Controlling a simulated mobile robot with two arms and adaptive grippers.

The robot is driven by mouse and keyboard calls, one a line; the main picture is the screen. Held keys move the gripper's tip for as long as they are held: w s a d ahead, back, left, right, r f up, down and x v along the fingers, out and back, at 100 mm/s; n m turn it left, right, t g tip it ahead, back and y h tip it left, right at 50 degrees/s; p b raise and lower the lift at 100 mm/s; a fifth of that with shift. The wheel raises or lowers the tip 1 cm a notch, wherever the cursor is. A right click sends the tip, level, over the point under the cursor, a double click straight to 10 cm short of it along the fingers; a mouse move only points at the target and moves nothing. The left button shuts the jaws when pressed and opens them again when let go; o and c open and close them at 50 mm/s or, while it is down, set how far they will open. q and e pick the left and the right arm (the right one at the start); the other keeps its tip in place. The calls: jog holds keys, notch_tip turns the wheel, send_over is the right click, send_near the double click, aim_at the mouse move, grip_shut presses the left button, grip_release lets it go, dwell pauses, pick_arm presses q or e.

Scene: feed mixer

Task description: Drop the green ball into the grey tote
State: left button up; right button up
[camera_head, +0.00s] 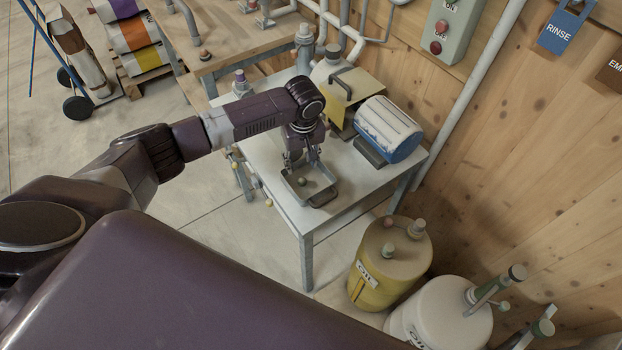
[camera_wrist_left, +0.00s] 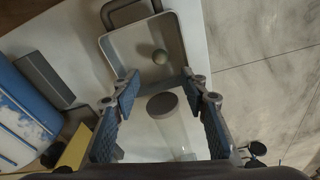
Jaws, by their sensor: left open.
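The grey tote (camera_head: 322,201) is a shallow tray with a handle, near the front corner of the white table. The small green ball (camera_head: 301,182) lies inside it. In the left wrist view the tote (camera_wrist_left: 108,58) is at the top and the ball (camera_wrist_left: 160,57), looking grey-green, sits on its floor, apart from the fingers. My left gripper (camera_head: 302,160) is above the table by the tote's far side. In the wrist view its fingers (camera_wrist_left: 159,92) are spread, with no ball between them. My right gripper is not in view.
A clear cylinder with a grey cap (camera_wrist_left: 163,106) shows below the tote, between my left fingers in the picture. A blue and white motor (camera_head: 390,130) stands to the right on the table (camera_head: 345,185). Yellow (camera_head: 372,283) and white (camera_head: 447,315) drums stand in front.

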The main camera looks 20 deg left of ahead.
pick_arm(q)
notch_tip(320, 180, up, 12)
jog(key=s+d, duration=0.1)
dwell(0.4)
jog(key=shift+f, duration=0.1)
